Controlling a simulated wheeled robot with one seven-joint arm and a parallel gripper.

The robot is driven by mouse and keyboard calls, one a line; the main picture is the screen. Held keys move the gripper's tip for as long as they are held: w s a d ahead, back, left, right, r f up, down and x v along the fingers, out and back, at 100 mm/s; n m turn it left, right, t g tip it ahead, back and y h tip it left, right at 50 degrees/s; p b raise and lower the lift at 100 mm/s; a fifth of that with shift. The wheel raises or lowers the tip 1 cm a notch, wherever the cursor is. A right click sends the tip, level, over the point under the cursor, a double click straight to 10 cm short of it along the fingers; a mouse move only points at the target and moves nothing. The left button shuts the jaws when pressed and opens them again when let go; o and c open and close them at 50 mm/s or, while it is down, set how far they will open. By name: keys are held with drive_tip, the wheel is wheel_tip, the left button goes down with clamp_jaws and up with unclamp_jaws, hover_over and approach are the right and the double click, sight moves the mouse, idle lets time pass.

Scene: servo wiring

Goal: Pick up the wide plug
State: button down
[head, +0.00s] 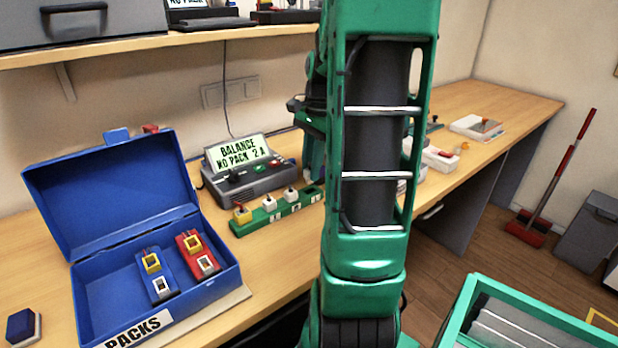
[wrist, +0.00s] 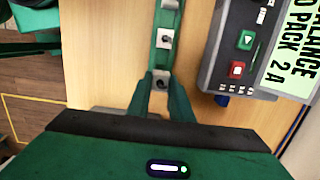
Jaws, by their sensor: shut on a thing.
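My gripper (wrist: 160,83) shows at the bottom of the wrist view, its two green fingers closed on a small pale block with a dark mark on top, which I take for the wide plug (wrist: 158,78). The fingers hide its sides, and I cannot tell whether it is seated or raised. It lines up with the near end of the green strip (wrist: 166,15). Another white plug (wrist: 165,40) stands farther along.
The grey balance unit (head: 250,183) stands behind the strip, its screen reading "BALANCE NO PACK 2 A". An open blue case (head: 215,297) with a blue pack (head: 154,275) and a red pack (head: 197,254) is at left. A white box (head: 440,160) stands right of my arm.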

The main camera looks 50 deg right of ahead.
drive_tip(key=a+r, duration=0.6)
drive_tip(key=a, duration=0.5)
drive_tip(key=shift+w+a+r, duration=0.2)
drive_tip(key=shift+a+r, duration=0.15)
